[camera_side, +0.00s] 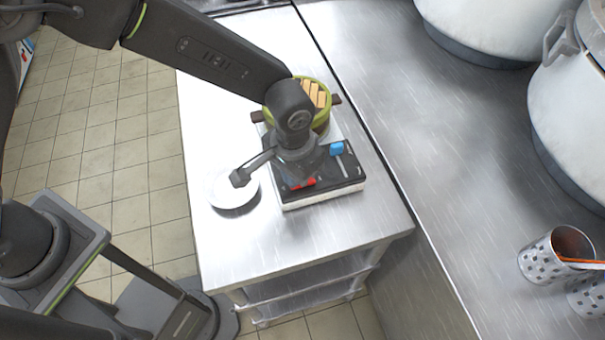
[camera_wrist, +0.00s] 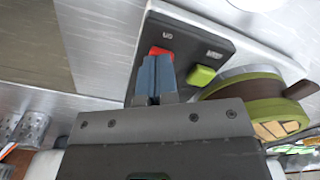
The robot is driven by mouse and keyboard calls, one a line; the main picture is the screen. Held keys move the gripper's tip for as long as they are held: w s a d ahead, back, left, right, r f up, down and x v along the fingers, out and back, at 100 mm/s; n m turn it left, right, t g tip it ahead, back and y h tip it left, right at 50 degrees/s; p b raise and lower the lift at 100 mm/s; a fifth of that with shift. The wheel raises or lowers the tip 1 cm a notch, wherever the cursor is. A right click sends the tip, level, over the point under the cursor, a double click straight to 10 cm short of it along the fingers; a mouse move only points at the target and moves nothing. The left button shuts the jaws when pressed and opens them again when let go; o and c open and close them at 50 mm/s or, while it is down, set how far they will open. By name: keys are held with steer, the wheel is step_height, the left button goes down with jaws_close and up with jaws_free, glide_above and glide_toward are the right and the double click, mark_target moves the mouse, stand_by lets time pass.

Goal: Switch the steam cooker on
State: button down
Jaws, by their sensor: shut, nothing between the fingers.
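The steam cooker stands on a metal cart. Its black control panel (camera_side: 347,178) also shows in the wrist view (camera_wrist: 195,32). A red switch (camera_side: 303,184) is at the panel's front left; it also shows in the wrist view (camera_wrist: 160,51). A blue switch (camera_side: 336,148) sits at the right rear. A green switch (camera_wrist: 200,76) shows in the wrist view but is hidden by my arm in the side view. My gripper (camera_wrist: 155,62) is shut and empty, its fingertips over the panel and overlapping the red switch's edge. I cannot tell whether they touch it. The panel labels are too small to read.
A green round steamer (camera_side: 325,115) with dark handles sits behind the panel. A white plate (camera_side: 232,190) lies to the left. Large pots (camera_side: 570,120) and perforated metal holders (camera_side: 537,266) stand on the right counter. The cart's front (camera_side: 300,240) is clear.

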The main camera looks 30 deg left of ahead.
stand_by(0.3)
step_height(320, 180, up, 8)
stand_by(0.9)
stand_by(0.3)
steer(key=a+r+t, duration=0.1)
steer(key=a+r, duration=0.7)
steer(key=s+a+r+n+t, duration=0.1)
steer(key=s+a+r+t, duration=0.1)
steer(key=s+a, duration=0.5)
steer(key=s+a+r+n+t, duration=0.2)
steer(key=s+a+r, duration=0.2)
steer(key=s+a, duration=0.3)
steer(key=a, duration=0.4)
steer(key=shift+s+a+r+t, duration=0.15)
steer(key=shift+r+t, duration=0.15)
steer(key=shift+r, duration=0.05)
